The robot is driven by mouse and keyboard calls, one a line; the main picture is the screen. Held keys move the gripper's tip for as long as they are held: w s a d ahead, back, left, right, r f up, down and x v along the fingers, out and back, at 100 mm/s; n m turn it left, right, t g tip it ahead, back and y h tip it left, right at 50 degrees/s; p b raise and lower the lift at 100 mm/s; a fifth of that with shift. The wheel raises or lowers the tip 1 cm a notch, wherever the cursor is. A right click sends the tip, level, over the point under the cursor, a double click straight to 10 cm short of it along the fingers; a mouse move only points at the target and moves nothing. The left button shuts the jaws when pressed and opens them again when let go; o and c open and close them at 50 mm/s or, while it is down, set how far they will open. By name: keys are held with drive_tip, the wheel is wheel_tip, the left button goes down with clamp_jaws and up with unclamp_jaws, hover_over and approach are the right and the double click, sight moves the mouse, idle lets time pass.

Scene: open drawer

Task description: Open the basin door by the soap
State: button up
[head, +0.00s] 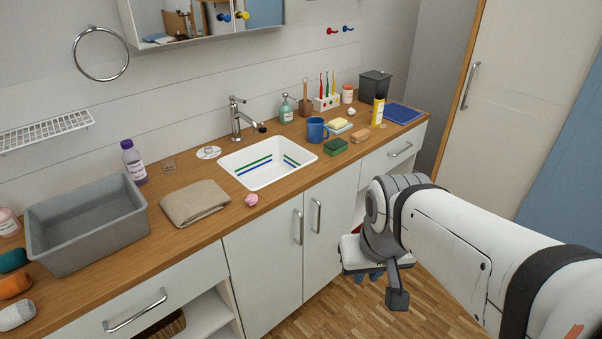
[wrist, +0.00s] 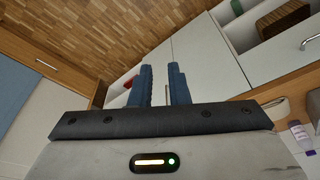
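Under the white basin (head: 268,162) are two white cabinet doors, both shut: the left door (head: 264,266) and the right door (head: 332,235). Each has an upright metal handle near the middle seam, the left handle (head: 299,227) and the right handle (head: 318,216). A yellow soap bar (head: 338,123) lies on a dish right of the basin. A soap bottle (head: 286,109) stands behind the basin. My gripper (head: 366,277) is low in front of the cabinet, right of both handles. In the wrist view its blue fingers (wrist: 161,70) are apart, with a thin metal bar showing between them; contact cannot be told.
The counter holds a grey tub (head: 87,225), a folded towel (head: 195,203), a pink item (head: 251,200), a blue mug (head: 317,130) and a green sponge (head: 335,146). Drawers flank the doors, with open shelves below. The wooden floor (head: 440,305) before the cabinet looks clear.

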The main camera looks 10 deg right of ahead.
sight(319, 212)
drive_tip(key=w+d+f+t+b, duration=0.2)
drive_tip(key=w+f+b, duration=0.15)
drive_tip(key=w, duration=0.65)
drive_tip(key=w+d+f+n+t+h+b, duration=0.1)
drive_tip(key=w+d+f+t+b, duration=0.2)
drive_tip(key=w, duration=0.6)
drive_tip(key=w+d+f+t+b, duration=0.2)
drive_tip(key=w+f, duration=0.3)
drive_tip(key=w, duration=0.5)
drive_tip(key=w+a+f+n+t+y+b, duration=0.2)
drive_tip(key=w+f+t+y+b, duration=0.15)
drive_tip(key=w+f, duration=0.55)
drive_tip(key=w+a+f+n+t+y+b, duration=0.2)
drive_tip(key=w+f+t+y+b, duration=0.25)
drive_tip(key=f, duration=0.85)
drive_tip(key=shift+g+y, duration=0.3)
drive_tip(key=shift+g, duration=0.4)
drive_tip(key=x, duration=0.8)
drive_tip(key=shift+w+d+r, duration=0.2)
drive_tip(key=shift+w+d, duration=0.1)
drive_tip(key=shift+w, duration=0.1)
drive_tip(key=shift+c, duration=0.3)
clamp_jaws()
